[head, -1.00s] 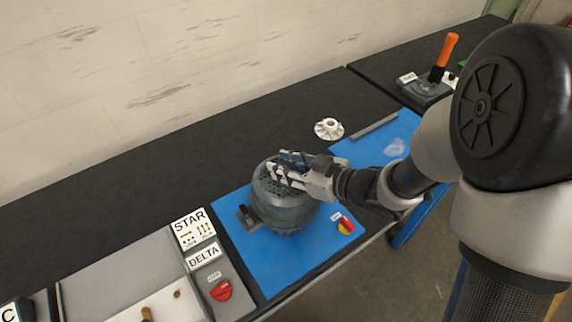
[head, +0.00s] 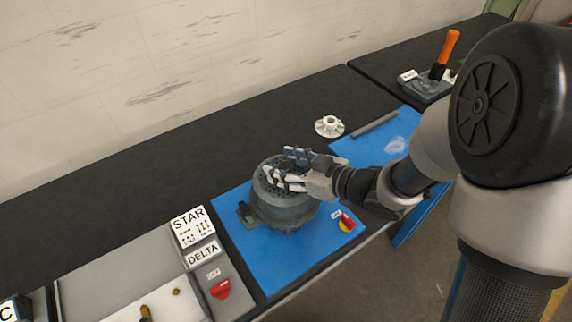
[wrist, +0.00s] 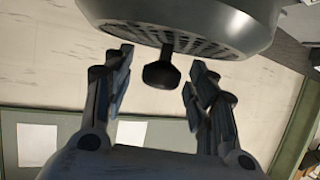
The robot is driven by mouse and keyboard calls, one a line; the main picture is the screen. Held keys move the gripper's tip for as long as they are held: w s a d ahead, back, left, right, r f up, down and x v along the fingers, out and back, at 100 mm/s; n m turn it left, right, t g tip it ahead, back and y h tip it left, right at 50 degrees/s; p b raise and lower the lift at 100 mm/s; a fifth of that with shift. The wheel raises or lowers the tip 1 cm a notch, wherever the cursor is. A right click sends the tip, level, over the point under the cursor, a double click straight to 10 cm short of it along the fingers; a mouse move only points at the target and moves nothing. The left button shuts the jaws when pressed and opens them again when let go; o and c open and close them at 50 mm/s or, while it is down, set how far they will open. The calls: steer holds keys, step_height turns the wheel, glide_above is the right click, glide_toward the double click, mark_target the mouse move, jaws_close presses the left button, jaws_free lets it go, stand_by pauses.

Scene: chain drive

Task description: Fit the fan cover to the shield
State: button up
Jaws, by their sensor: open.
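The grey fan cover (head: 268,190), with a perforated grille on top, sits over the motor on the blue mat. It also shows at the top of the wrist view (wrist: 185,25). A dark knob (wrist: 161,73) stands out from its grille, between my fingers. My gripper (head: 285,168) is open at the top of the cover, its two fingers on either side of the knob with gaps. The shield cannot be made out; whether the cover is seated on it cannot be told.
A white fan-like wheel (head: 328,126) lies behind the mat (head: 240,260). A red and yellow switch (head: 346,222) is at the mat's front right. The STAR/DELTA control panel (head: 205,262) stands at the left.

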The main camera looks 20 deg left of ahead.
steer(key=shift+d, duration=0.1)
steer(key=v, duration=1.2)
